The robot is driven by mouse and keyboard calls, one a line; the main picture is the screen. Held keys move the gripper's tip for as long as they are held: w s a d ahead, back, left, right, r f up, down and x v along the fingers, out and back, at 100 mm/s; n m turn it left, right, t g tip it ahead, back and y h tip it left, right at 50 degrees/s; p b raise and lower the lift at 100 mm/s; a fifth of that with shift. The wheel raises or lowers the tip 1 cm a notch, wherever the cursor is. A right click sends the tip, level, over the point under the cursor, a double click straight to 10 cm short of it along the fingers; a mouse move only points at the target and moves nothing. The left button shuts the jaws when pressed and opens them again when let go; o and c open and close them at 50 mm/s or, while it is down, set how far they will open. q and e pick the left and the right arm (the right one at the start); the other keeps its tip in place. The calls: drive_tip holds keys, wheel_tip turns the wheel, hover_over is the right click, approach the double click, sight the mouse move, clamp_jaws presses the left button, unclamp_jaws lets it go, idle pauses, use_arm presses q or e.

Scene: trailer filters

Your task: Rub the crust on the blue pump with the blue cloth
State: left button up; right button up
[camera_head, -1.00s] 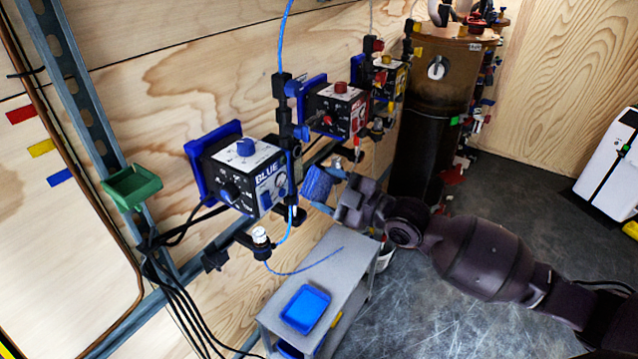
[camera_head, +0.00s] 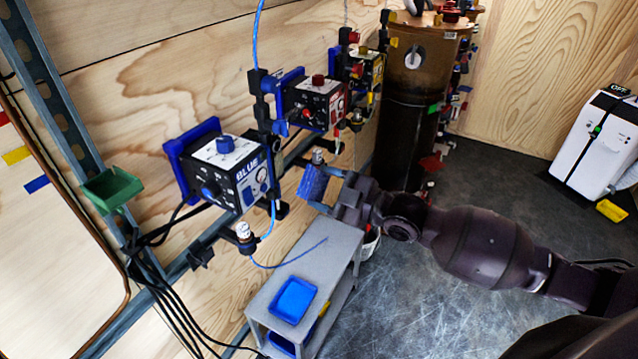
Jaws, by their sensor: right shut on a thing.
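The blue pump (camera_head: 229,168) is a box with a blue bracket and the label BLUE, mounted on the wood wall at left centre. Crust on it is too small to make out. My right gripper (camera_head: 325,190) is to the right of the pump and apart from it. It is shut on the blue cloth (camera_head: 312,183), a small blue textured block in front of the fingers. My left gripper is not in view.
A red pump (camera_head: 314,102) and a yellow pump (camera_head: 367,70) sit farther along the wall. A grey cart (camera_head: 335,250) with a blue tray (camera_head: 293,300) stands below. A green tray (camera_head: 112,189) is at left. A large brown tank (camera_head: 412,110) stands behind my arm.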

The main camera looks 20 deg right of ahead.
sight(276, 170)
drive_tip(key=shift+w, duration=0.1)
idle(0.4)
drive_tip(key=shift+x, duration=3.25)
drive_tip(key=shift+b+x, duration=0.4)
drive_tip(key=shift+x, duration=0.65)
drive_tip(key=shift+d+f, duration=0.1)
drive_tip(key=shift+w+d+r, duration=0.25)
drive_tip(key=shift+w+d, duration=0.45)
drive_tip(key=shift+d, duration=0.05)
drive_tip(key=shift+s+a+p, duration=0.5)
drive_tip(key=shift+a, duration=0.2)
drive_tip(key=shift+s+a+f, duration=0.1)
drive_tip(key=shift+s+a, duration=0.05)
drive_tip(key=shift+a, duration=0.1)
